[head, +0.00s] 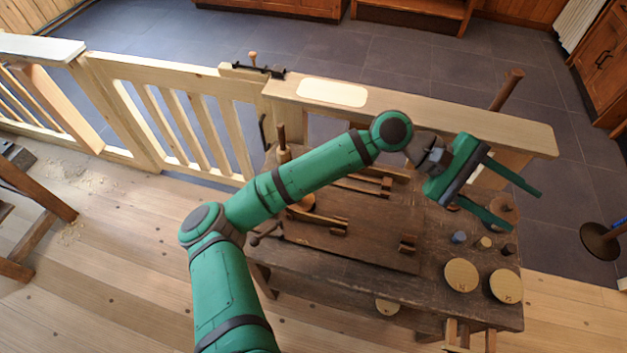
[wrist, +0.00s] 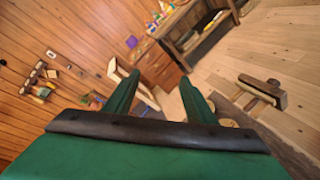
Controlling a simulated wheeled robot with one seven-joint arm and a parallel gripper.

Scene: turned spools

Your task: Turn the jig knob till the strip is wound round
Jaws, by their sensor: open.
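My gripper (head: 525,210) is open and empty, held above the right end of the dark wooden workbench (head: 350,262). Its two green fingers also show in the wrist view (wrist: 160,80), with nothing between them. On the bench, a turned wooden peg (head: 282,142) stands at the far left, and a round wooden piece (head: 307,203) lies partly hidden under my arm. I cannot tell which piece is the jig knob, and no strip can be made out. A spool-like round piece (head: 504,207) stands near the gripper fingers.
Small pegs, one blue-grey (head: 458,237), and two pale discs (head: 461,275) (head: 506,286) sit at the bench's right end. A wooden rail with a flat top (head: 430,108) runs behind the bench. A slatted gate (head: 180,110) stands left. Plank floor (head: 120,270) is open at left.

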